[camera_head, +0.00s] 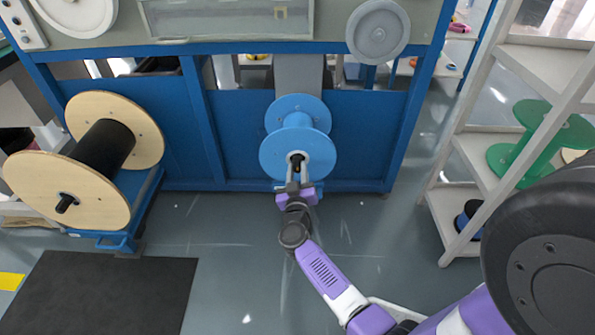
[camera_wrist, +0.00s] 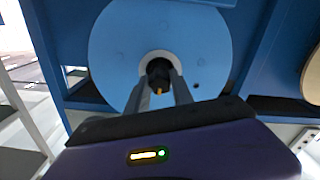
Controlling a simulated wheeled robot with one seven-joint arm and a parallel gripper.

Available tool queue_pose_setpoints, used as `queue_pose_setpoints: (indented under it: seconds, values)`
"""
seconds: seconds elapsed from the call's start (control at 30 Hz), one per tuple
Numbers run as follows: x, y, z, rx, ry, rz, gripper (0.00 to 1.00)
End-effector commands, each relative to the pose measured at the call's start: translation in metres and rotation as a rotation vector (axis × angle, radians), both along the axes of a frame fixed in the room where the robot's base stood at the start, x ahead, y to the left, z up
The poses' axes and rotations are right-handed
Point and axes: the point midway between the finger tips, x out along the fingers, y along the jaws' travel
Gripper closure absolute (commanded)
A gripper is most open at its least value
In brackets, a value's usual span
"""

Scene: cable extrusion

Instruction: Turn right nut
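The right nut (camera_head: 297,158) is a small dark piece at the white hub of the light-blue spool (camera_head: 283,155). In the wrist view the nut (camera_wrist: 160,73) shows dark with a small orange mark, in front of the blue spool disc (camera_wrist: 113,50). My gripper (camera_head: 297,168) reaches up to the hub from below. In the wrist view my gripper's two grey fingers (camera_wrist: 161,88) stand apart, one on each side of the nut. Whether they press on it or leave a small gap cannot be told.
A wooden-flanged spool (camera_head: 65,190) with black winding stands at the left on the blue machine frame (camera_head: 235,130). White shelves (camera_head: 485,160) with a green spool (camera_head: 530,150) stand at the right. A dark mat (camera_head: 105,290) lies at the lower left. The grey floor between is clear.

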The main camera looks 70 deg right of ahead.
Motion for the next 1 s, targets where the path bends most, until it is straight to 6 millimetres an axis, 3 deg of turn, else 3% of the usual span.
queue_pose_setpoints:
  seconds: [0.03,0.1,0.57,1.0]
  values:
    - [0.0000,0.0001,0.0000,0.000,0.000,0.000,0.89]
    - [-0.0001,0.0002,0.0000,0.000,0.000,0.000,1.00]
    - [-0.0003,0.0005,0.0017,0.034,-0.080,0.000,1.00]
    - [0.0005,0.0011,0.0022,0.175,-0.423,0.001,1.00]
